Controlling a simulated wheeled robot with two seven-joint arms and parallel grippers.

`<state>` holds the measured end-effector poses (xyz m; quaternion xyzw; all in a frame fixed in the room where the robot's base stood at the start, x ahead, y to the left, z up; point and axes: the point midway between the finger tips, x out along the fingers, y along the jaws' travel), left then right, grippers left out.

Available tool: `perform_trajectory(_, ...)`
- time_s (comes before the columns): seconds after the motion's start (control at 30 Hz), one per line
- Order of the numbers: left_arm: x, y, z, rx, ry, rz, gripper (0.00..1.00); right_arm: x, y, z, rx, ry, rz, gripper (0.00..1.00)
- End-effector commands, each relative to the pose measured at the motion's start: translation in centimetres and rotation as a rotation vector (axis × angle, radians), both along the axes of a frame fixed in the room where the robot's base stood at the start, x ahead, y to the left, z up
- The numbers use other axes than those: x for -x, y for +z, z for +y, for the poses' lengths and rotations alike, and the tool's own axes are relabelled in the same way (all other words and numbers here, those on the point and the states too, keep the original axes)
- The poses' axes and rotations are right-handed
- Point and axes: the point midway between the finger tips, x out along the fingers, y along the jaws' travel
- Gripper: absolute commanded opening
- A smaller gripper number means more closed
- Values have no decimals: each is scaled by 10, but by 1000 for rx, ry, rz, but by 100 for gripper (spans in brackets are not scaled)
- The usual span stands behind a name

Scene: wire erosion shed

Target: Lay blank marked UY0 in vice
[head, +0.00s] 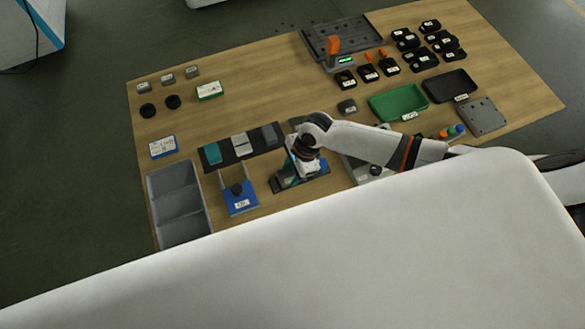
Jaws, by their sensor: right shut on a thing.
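No UY0 mark is legible. My left gripper is out of view.
A blue fixture with a black knob (240,200) stands left of the gripper, beside a grey compartment bin (172,190). A green tray (398,103) and a black tray (451,86) lie to the right. The table's middle left (240,110) is mostly clear.

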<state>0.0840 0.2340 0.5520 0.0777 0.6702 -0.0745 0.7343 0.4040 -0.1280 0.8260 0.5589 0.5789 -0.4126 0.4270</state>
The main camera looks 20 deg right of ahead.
Motion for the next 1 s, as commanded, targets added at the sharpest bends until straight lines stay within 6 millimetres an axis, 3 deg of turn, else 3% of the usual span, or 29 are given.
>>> perform_trajectory(1.0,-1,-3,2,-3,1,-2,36,-1,-6,0,-1,-1,-2,9)
